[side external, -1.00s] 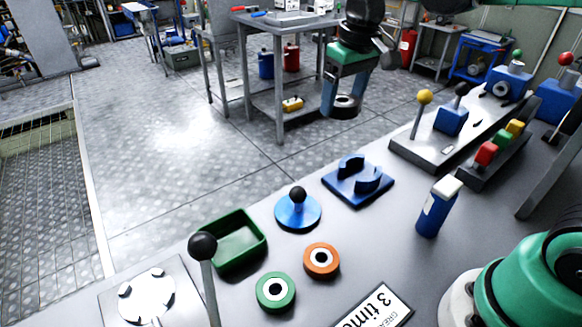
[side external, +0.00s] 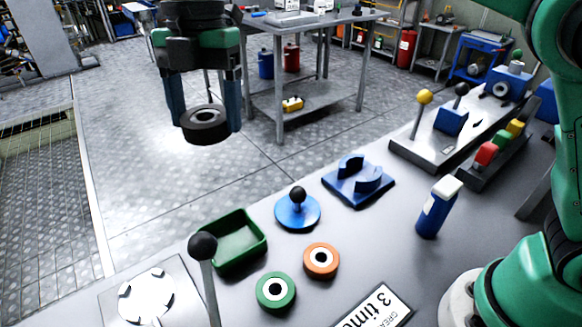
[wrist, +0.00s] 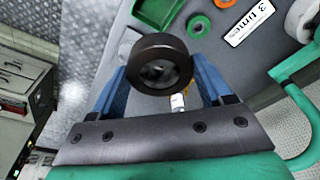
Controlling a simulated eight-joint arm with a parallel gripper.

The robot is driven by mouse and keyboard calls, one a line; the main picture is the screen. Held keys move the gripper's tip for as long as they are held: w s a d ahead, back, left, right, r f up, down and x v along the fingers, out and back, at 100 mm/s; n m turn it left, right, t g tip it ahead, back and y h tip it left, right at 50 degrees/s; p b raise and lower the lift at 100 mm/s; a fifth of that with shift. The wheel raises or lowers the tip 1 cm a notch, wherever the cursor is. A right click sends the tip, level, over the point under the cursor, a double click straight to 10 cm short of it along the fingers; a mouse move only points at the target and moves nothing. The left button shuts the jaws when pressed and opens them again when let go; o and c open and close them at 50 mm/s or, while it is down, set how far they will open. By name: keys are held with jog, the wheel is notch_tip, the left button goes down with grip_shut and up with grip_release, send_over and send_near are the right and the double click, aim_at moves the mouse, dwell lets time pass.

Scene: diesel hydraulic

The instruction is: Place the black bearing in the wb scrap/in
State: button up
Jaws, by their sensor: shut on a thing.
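My gripper (side external: 205,117) is shut on the black bearing (side external: 205,134), a thick ring held between two blue fingers, slightly tilted. It hangs in the air at the upper left in the side view, clear of the bench. In the wrist view the bearing (wrist: 160,45) sits between the fingertips of my gripper (wrist: 161,72). An empty green tray (side external: 262,252) stands on the bench below and a little right of the bearing in the side view; it shows at the top edge in the wrist view (wrist: 143,17). No label reading wb scrap/in is legible.
On the bench (side external: 350,235) are a green ring (side external: 262,291), an orange ring (side external: 321,272), a blue round base with a black knob (side external: 298,212), a blue cradle (side external: 357,187) and a blue bottle (side external: 438,208). A black-knobbed lever (side external: 203,248) rises beside the tray.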

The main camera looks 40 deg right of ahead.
jog(key=shift+a+f, duration=0.15)
jog(key=shift+f, duration=0.15)
send_over(233, 247)
jog(key=f, duration=1.9)
jog(key=shift+w+d+f, duration=0.15)
jog(key=shift+d, duration=0.05)
jog(key=shift+f, duration=0.15)
jog(key=shift+f, duration=0.45)
jog(key=o, duration=1.1)
jog(key=shift+c, duration=0.2)
